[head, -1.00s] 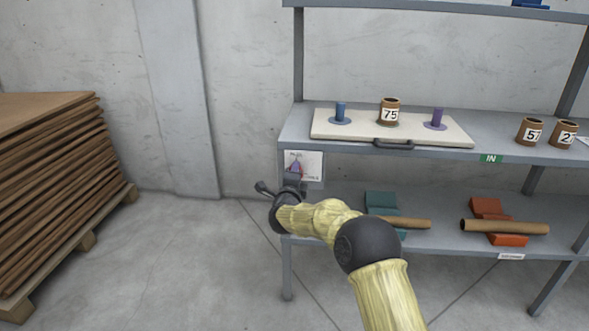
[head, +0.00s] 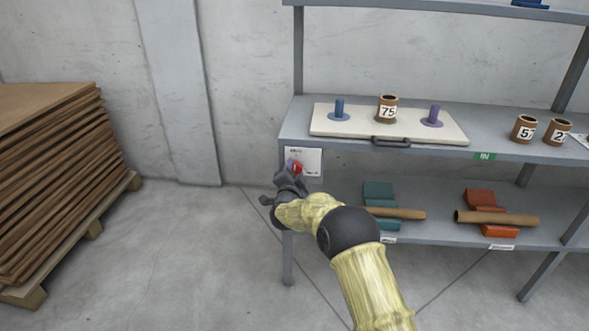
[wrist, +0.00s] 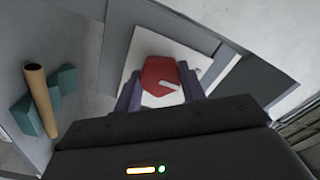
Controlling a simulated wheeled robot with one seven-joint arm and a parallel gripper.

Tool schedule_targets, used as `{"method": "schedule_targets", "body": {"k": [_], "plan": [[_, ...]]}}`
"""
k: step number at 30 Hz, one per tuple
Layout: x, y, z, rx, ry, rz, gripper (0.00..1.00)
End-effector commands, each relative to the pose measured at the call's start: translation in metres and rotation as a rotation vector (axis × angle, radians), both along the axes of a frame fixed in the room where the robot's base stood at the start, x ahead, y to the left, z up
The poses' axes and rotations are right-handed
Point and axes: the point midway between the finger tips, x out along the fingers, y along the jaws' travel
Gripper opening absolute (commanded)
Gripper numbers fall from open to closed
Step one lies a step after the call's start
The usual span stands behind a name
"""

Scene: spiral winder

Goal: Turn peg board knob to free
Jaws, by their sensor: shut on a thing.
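The red knob (wrist: 157,76) with a white pointer mark sits on a white plate (wrist: 140,58) fixed at the left front of the shelf. In the wrist view my gripper (wrist: 160,92) has its two purple fingers on either side of the knob, shut on it. In the head view my gripper (head: 293,166) is at the plate (head: 312,160), and a bit of the red knob (head: 297,168) shows beside it. The peg board (head: 350,127) lies on the upper shelf, with a blue peg, a purple peg and a brown tube core marked 75 (head: 387,109) between them.
Two more brown cores (head: 524,129) stand at the right of the upper shelf (head: 460,158). Below, cardboard tubes rest on teal (head: 379,191) and orange (head: 480,198) blocks. A stack of brown sheets (head: 60,185) on a pallet stands at the left. The floor between is clear.

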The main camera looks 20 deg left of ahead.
Motion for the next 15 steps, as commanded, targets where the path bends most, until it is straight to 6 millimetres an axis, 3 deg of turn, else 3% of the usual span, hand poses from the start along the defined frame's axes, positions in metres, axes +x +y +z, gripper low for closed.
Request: {"method": "schedule_targets", "body": {"k": [14,15], "plan": [[-0.0034,0.0041,-0.0046,-0.021,0.005,0.009,0.18],[-0.0034,0.0041,-0.0047,-0.020,0.005,0.009,0.48]]}}
